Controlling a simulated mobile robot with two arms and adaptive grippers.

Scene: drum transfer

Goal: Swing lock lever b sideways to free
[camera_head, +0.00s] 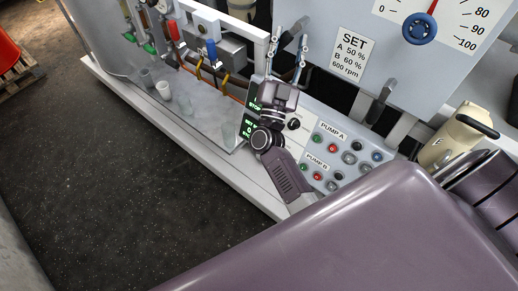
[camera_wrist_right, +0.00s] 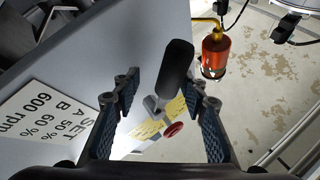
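My right gripper (camera_head: 287,52) is open at the left edge of the grey panel with the SET sign (camera_head: 352,55). In the right wrist view its fingers (camera_wrist_right: 162,98) are spread on either side of a lever with a black grip (camera_wrist_right: 176,70) and a red pivot end (camera_wrist_right: 173,129). Gaps show between the grip and both fingers. The black grip also shows in the head view (camera_head: 291,35), partly hidden by the gripper. A second black-gripped lever (camera_head: 380,100) hangs at the panel's lower edge. I see no letter on either lever. My left gripper is out of view.
A control box with PUMP A and PUMP B buttons (camera_head: 335,160) lies below the gripper. A dial with a blue knob (camera_head: 419,28) is at upper right. A cream container (camera_head: 455,138) stands at right. An orange-red cylinder (camera_wrist_right: 215,52) is beyond the lever.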

